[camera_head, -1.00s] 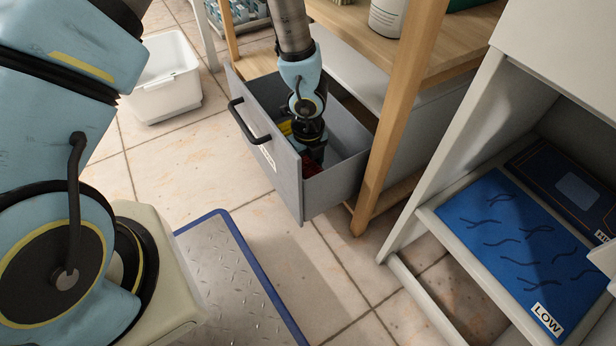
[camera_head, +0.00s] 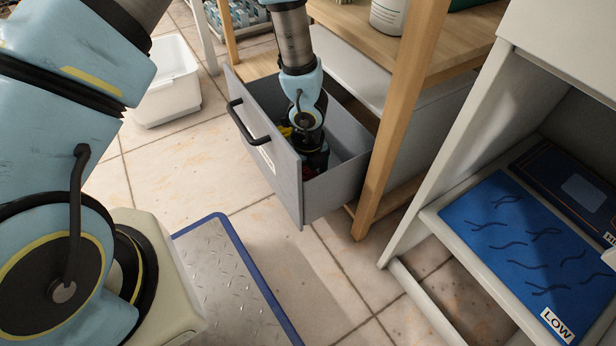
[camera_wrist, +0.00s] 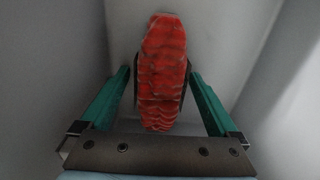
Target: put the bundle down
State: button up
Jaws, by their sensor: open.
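The bundle (camera_wrist: 163,70) is a red, ridged, elongated thing in the wrist view. It lies against the pale grey floor of the open drawer (camera_head: 346,186). My gripper (camera_wrist: 162,78) is inside the drawer with its two green fingers apart, one on each side of the bundle. Whether the fingers touch the bundle I cannot tell. In the head view my arm reaches down into the drawer, and my wrist hides most of what is inside.
The drawer front with its black handle (camera_head: 248,122) stands out from a wooden-framed bench (camera_head: 392,130). A white bin (camera_head: 170,92) stands on the tiles at left. A blue-edged metal platform (camera_head: 232,280) lies in front. A white shelf unit at right holds a blue mat (camera_head: 525,245) labelled LOW.

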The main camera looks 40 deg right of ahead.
aim_at(308, 172)
jog(key=shift+r, duration=0.1)
notch_tip(308, 172, up, 12)
jog(key=p, duration=0.7)
jog(key=shift+r, duration=0.1)
